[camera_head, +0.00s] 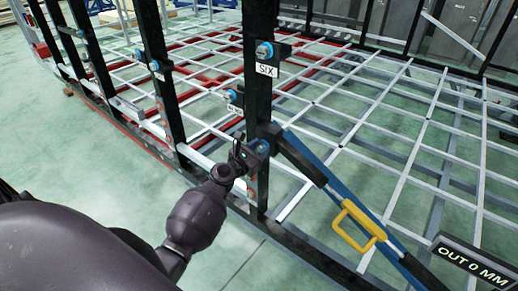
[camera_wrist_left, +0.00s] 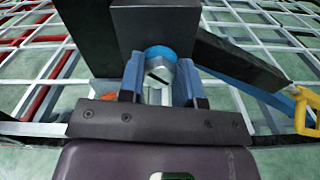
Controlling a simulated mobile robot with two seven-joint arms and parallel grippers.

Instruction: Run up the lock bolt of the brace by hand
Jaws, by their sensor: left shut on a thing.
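The brace (camera_head: 335,200) is a blue and black bar that slopes from a black upright post (camera_head: 262,60) down to the lower right, with a yellow handle (camera_head: 357,226) on it. The lock bolt (camera_wrist_left: 160,72) has a grey head with a dark slot and a blue ring behind it, at the brace's upper end. My left gripper (camera_head: 252,152) is at this end of the brace. In the left wrist view, my left gripper (camera_wrist_left: 160,88) has its two fingers on either side of the bolt head, shut on it. My right gripper is not in view.
A label "SIX" (camera_head: 267,70) hangs below another blue-ringed bolt (camera_head: 264,50) higher on the post. A display reading "OUT 0 MM" (camera_head: 474,264) is at the lower right. White grid bars (camera_head: 400,130) fill the chassis behind. Green floor (camera_head: 110,190) is clear at left.

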